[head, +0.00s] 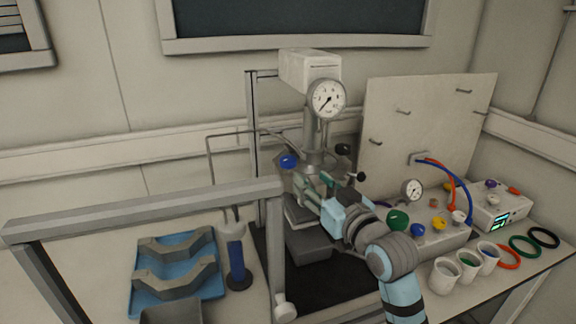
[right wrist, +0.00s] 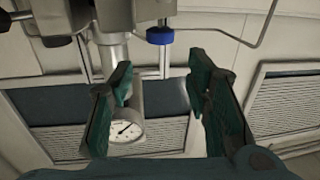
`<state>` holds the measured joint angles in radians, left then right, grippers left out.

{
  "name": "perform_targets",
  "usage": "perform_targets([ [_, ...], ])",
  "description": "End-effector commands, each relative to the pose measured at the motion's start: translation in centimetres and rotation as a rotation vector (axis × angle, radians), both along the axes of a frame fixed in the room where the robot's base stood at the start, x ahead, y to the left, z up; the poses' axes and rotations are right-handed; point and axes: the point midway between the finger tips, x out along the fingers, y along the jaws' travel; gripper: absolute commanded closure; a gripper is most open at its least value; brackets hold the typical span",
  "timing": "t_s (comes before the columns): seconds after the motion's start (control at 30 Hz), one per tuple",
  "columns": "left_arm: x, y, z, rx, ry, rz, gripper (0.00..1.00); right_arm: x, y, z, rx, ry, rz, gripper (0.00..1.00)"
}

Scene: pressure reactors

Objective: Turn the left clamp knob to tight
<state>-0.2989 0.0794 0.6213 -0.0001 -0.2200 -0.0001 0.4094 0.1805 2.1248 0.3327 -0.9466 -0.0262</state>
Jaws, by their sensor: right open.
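The pressure reactor stands at the centre of the head view, with a steel head (head: 318,140) and a round gauge (head: 327,98). A blue knob (head: 289,161) is on its left side, and a black knob (head: 343,150) is on its right. A lower black knob (head: 361,178) sticks out to the right, just above my arm. I cannot make out the left clamp knob; my gripper covers part of the reactor's front. My right gripper (head: 305,190) is open in front of the reactor. In the right wrist view, nothing is between its fingers (right wrist: 160,88), and the blue knob (right wrist: 160,36) appears above the gap.
A grey frame (head: 150,212) crosses the left front. Behind it, a blue tray (head: 205,288) holds grey curved parts, beside a blue cylinder (head: 237,258). On the right are a control box (head: 495,208), white cups (head: 443,276), coloured rings (head: 509,257) and an upright panel (head: 425,125).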

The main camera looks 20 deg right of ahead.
Motion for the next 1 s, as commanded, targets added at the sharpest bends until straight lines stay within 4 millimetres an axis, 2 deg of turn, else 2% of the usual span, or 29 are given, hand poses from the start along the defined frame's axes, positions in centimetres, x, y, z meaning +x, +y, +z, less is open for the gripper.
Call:
perform_targets([
  [0.2, -0.2, 0.0, -0.2, 0.000, 0.003, 0.000, 0.44, 6.2, 1.4, -0.1, 0.003, 0.004, 0.002, 0.55],
  [0.4, -0.2, 0.0, -0.3, 0.000, 0.003, 0.000, 0.44, 10.3, 2.2, -0.1, 0.001, 0.003, 0.000, 0.55],
  [0.6, -0.2, 0.0, -0.4, 0.000, 0.003, 0.000, 0.44, 11.9, 2.5, -0.1, 0.000, 0.002, -0.001, 0.55],
  [0.83, -0.2, 0.0, -0.4, 0.000, 0.003, 0.000, 0.44, 12.0, 2.5, -0.1, -0.001, 0.004, -0.001, 0.55],
  [0.87, -0.2, 0.0, -0.4, 0.000, 0.003, 0.000, 0.44, 12.0, 2.5, -0.1, -0.001, 0.004, -0.001, 0.57],
  [1.0, -0.1, 0.0, -0.4, 0.000, 0.003, 0.000, 0.44, 12.0, 2.5, -0.1, -0.001, 0.004, -0.001, 0.80],
])
